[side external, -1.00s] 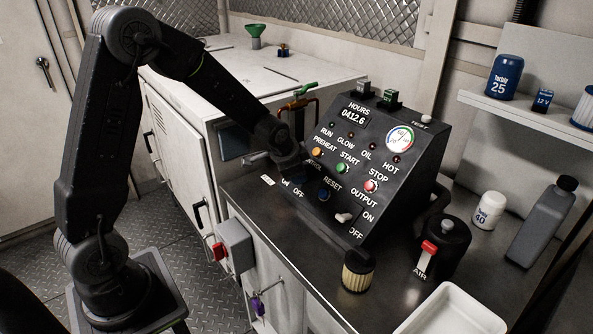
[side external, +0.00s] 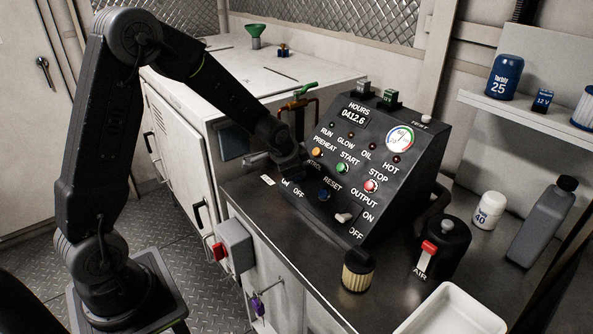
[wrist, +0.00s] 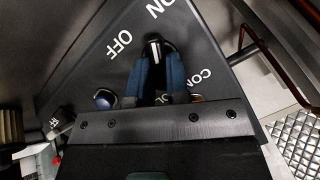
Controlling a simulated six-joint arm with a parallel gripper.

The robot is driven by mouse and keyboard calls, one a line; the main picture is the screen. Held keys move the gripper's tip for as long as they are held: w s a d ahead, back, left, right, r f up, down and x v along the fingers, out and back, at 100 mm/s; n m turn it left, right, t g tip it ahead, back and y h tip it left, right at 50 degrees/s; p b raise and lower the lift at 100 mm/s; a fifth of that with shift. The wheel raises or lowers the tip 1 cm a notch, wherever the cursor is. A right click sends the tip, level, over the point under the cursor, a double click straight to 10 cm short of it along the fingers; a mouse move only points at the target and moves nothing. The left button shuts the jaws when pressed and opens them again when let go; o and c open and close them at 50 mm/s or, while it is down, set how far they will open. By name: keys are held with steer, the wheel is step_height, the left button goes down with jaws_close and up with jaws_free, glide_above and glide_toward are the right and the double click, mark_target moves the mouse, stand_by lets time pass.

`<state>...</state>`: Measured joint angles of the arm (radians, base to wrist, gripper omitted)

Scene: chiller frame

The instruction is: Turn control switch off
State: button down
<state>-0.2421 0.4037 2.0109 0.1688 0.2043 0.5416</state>
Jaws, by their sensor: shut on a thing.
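The control switch (wrist: 154,48) is a small lever with a pale band on the black sloped panel (side external: 335,215). In the wrist view it stands between the two blue fingertips of my gripper (wrist: 155,72), which is shut on it. The ON and OFF letters lie beside it, and the CONTROL label is partly covered by a finger. I cannot tell which position the lever is in. In the side view my gripper (side external: 289,166) is at the panel's left side and hides the switch.
The orange preheat button (side external: 317,152) is just above. Copper pipes (side external: 300,104) stand behind the panel. A filter (side external: 358,272) stands in front.

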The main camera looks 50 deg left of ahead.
steer(key=n+h, duration=0.1)
steer(key=n, duration=0.4)
steer(key=shift+a+h, duration=0.2)
steer(key=shift+h, duration=0.2)
steer(key=n+h, duration=0.1)
steer(key=n, duration=0.4)
steer(key=shift+a+f+h, duration=0.1)
steer(key=shift+a+h, duration=0.1)
steer(key=shift+h, duration=0.2)
steer(key=shift+n, duration=0.3)
steer(key=c, duration=1.1)
jaws_free()
steer(key=v, duration=1.4)
